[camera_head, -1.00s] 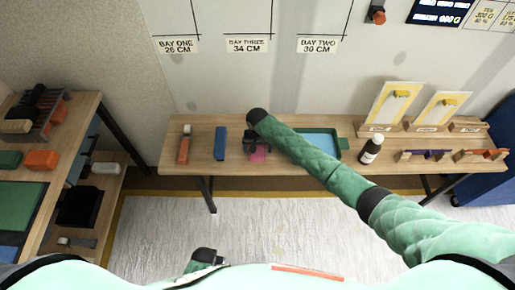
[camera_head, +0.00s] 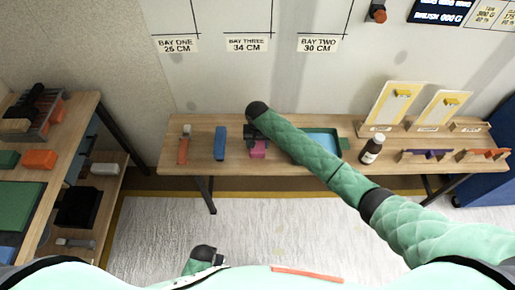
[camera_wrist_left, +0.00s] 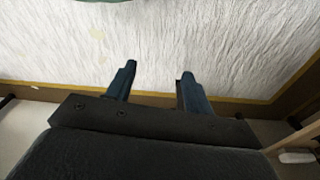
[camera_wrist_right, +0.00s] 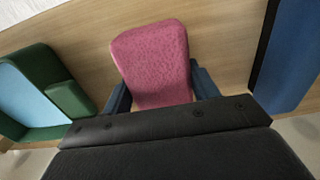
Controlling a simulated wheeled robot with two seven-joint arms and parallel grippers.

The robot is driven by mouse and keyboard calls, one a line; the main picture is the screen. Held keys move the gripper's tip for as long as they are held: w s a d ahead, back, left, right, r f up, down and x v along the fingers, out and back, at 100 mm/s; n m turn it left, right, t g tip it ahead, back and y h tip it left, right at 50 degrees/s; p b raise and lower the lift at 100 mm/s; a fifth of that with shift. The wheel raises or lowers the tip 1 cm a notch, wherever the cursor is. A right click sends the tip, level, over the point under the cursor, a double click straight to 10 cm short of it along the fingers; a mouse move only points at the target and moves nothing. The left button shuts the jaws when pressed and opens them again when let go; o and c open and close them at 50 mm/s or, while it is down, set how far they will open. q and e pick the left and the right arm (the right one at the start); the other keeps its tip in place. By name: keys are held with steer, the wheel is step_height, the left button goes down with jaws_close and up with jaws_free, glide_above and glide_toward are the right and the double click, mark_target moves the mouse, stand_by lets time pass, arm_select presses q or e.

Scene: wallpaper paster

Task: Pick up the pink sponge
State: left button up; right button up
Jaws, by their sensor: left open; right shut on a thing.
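The pink sponge (camera_head: 258,150) is on or just above the wooden bench, between the blue block and the green tray. It shows large in the right wrist view (camera_wrist_right: 155,62), between the two fingers. My right gripper (camera_head: 256,142) is shut on the sponge; the fingers (camera_wrist_right: 162,92) press its two sides. Whether the sponge touches the bench I cannot tell. My left gripper (camera_wrist_left: 155,80) is open and empty, with pale rough floor beyond its fingers.
The bench (camera_head: 200,162) also bears a blue block (camera_head: 220,143), an orange-handled tool (camera_head: 184,147), a green tray with blue inside (camera_head: 322,141) and a dark bottle (camera_head: 371,150). A side shelf (camera_head: 75,150) stands at the left.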

arm_select(q)
step_height(320, 180, up, 12)
steer(key=w+d+b, duration=0.1)
steer(key=w+b, duration=0.1)
steer(key=shift+w+d+f+b, duration=0.2)
steer(key=shift+w+d+b, duration=0.1)
steer(key=shift+w+d, duration=0.1)
arm_select(e)
steer(key=s+d+r, duration=0.4)
steer(key=d+r, duration=0.4)
steer(key=d, duration=0.3)
steer(key=shift+s, duration=0.1)
steer(key=o, duration=0.4)
steer(key=shift+f, duration=0.1)
arm_select(q)
steer(key=shift+a, duration=0.1)
arm_select(e)
steer(key=c, duration=0.4)
